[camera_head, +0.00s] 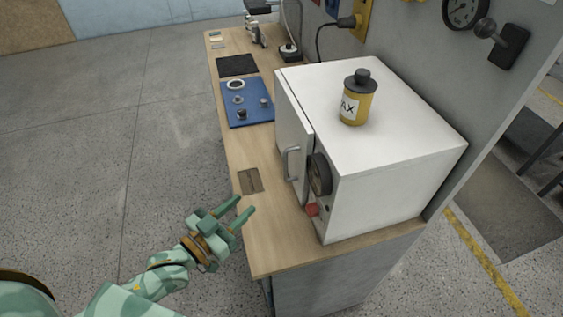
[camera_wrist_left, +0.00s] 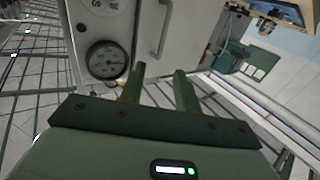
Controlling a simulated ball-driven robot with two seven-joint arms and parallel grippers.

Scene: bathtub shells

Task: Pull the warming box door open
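The warming box (camera_head: 385,180) is a white box on the wooden bench, with its door (camera_head: 292,125) on the side facing left. The door looks closed against the box. Its grey bar handle (camera_head: 290,163) stands upright near the dial end; the handle also shows at the top of the left wrist view (camera_wrist_left: 161,30). My left gripper (camera_head: 243,210) is open and empty, in front of the box and short of the handle. In the left wrist view its two fingers (camera_wrist_left: 158,85) stand apart with nothing between them. My right gripper is in neither view.
A round dial (camera_head: 320,174) and a red knob (camera_head: 312,209) sit beside the door. A yellow canister (camera_head: 357,100) stands on the box top. A blue mat (camera_head: 246,102) with small parts and a brown patch (camera_head: 250,180) lie on the bench (camera_head: 262,235). Floor left of the bench is clear.

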